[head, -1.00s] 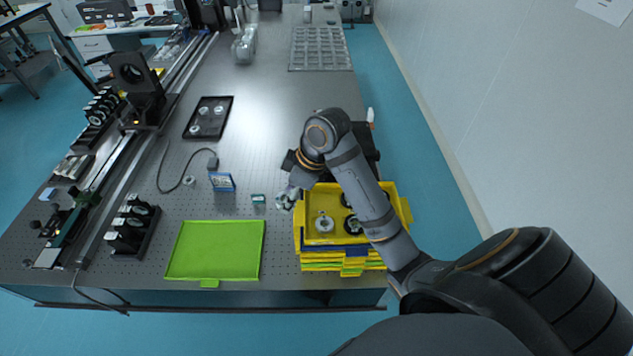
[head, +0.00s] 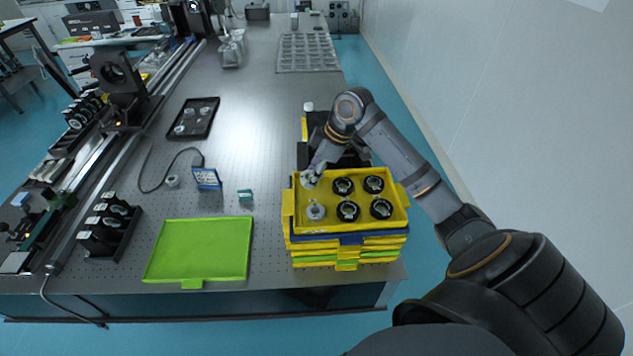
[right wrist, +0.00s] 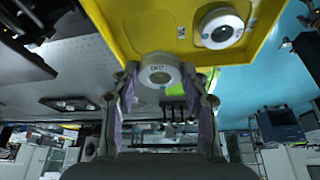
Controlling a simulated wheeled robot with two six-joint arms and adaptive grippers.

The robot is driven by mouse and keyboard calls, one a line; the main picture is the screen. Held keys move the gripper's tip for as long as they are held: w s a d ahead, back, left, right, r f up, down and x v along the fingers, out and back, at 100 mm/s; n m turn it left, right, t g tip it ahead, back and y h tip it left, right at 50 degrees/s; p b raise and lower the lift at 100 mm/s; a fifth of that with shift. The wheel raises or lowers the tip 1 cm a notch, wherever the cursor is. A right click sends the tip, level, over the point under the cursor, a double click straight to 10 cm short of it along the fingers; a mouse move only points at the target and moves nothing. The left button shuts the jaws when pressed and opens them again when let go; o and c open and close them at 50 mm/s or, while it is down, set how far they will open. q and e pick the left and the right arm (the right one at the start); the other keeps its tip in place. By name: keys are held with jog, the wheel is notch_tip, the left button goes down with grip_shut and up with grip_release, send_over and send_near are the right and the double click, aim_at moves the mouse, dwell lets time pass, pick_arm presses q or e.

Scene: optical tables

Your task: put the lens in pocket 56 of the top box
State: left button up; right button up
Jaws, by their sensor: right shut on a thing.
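The top box (head: 398,222) is a yellow tray on a stack of trays at the table's front right. It holds several black ring mounts and a silver round part (head: 316,211) in its front left place. My right gripper (head: 309,179) is over the box's back left corner. In the right wrist view its fingers (right wrist: 160,80) are shut on the lens (right wrist: 158,71), a pale ring with a small printed label. Pocket numbers are too small to read. My left gripper is not in view.
An empty green tray (head: 198,250) lies left of the stack. A small teal block (head: 245,195) and a blue-framed card (head: 206,178) stand behind it. A black tray (head: 193,118) with round parts and a grey gridded tray (head: 308,52) lie farther back.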

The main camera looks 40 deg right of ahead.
aim_at(316, 191)
jog(key=shift+w+d+f, duration=0.2)
jog(key=shift+w+f, duration=0.05)
jog(key=shift+f, duration=0.1)
jog(key=f, duration=0.1)
jog(key=f+p, duration=0.1)
jog(key=f, duration=0.1)
jog(key=shift+d, duration=0.3)
jog(key=shift+f+p, duration=0.3)
jog(key=shift+f, duration=0.1)
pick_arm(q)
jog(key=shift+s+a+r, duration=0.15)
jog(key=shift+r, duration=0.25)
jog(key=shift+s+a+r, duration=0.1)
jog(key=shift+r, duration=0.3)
pick_arm(e)
jog(key=shift+f, duration=0.1)
jog(key=shift+f, duration=0.15)
jog(key=o, duration=0.9)
jog(key=shift+c, duration=0.2)
